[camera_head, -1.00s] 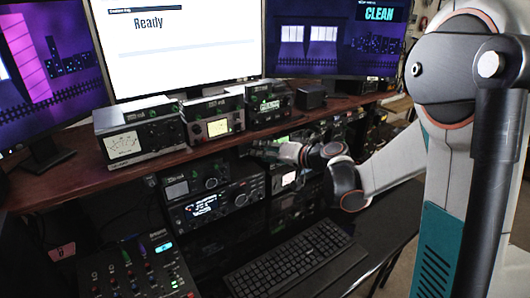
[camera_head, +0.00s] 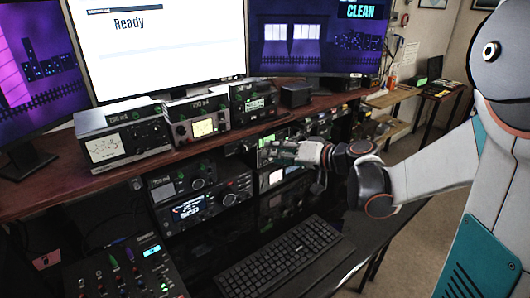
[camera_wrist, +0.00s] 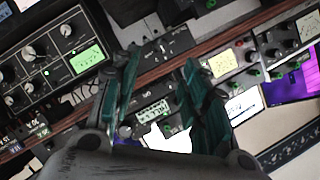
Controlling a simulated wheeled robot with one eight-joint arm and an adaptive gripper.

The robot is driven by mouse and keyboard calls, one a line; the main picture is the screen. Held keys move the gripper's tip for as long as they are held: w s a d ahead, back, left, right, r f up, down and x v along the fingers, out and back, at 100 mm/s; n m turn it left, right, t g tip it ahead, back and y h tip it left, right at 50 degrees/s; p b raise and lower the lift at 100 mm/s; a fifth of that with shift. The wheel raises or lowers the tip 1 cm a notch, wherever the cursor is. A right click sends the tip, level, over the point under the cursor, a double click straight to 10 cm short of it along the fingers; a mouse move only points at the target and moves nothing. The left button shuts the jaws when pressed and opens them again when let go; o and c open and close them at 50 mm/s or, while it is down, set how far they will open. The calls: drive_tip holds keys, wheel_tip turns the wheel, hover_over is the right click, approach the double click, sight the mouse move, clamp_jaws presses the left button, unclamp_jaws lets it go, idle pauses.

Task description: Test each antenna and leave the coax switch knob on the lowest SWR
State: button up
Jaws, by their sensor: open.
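My gripper (camera_head: 287,152) is in front of the equipment stack below the shelf, right of centre in the head view. In the wrist view its two teal fingers (camera_wrist: 160,62) are apart with nothing held between them. A small dark panel (camera_wrist: 165,48) with a tiny knob lies beyond the fingertips; I cannot tell whether it is the coax switch. A meter box with a large white dial (camera_head: 105,147) stands at the shelf's left, and a box with a small yellowish meter (camera_head: 204,127) is right of it. The dial readings are too small to read.
A keyboard (camera_head: 280,258) and mixer (camera_head: 125,270) are in front. A radio with a green display (camera_wrist: 86,58) is left in the wrist view.

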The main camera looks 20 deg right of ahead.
drive_tip(key=shift+v, duration=0.75)
clamp_jaws()
idle(0.9)
